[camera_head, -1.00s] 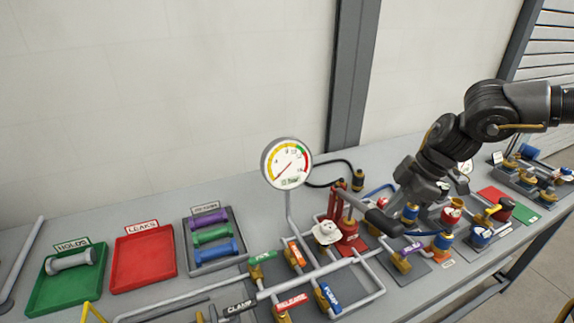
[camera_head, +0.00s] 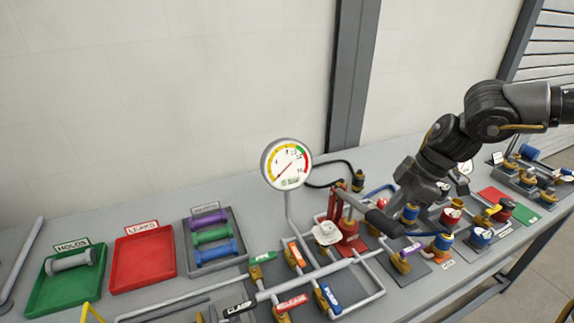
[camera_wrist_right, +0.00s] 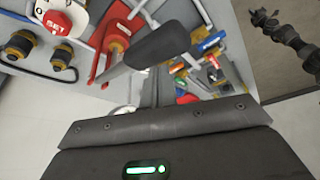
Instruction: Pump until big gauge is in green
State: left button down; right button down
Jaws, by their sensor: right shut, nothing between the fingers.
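The big round gauge (camera_head: 287,164) stands on a post in the head view. Its red needle points to the lower left, away from the green band at upper right. The red hand pump (camera_head: 347,232) stands right of the gauge, with a black-gripped lever (camera_head: 383,223) reaching toward my right gripper (camera_head: 414,197). The right gripper is shut and empty, close to the lever. In the right wrist view, the black grip (camera_wrist_right: 160,45) lies just ahead of the gripper; contact cannot be told. My left gripper is out of view.
Pipes with coloured valve handles, among them a blue one (camera_head: 329,298) and a red RELEASE one (camera_head: 291,303), lie in front of the pump. Trays, green (camera_head: 92,290) and red (camera_head: 143,260), are at left. More fittings crowd the bench at right.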

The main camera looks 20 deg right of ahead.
dwell(0.5)
notch_tip(320, 180, down, 9)
jog(key=b, duration=0.8)
notch_tip(320, 180, up, 9)
jog(key=p, duration=0.6)
jog(key=shift+r, duration=0.15)
dwell(0.5)
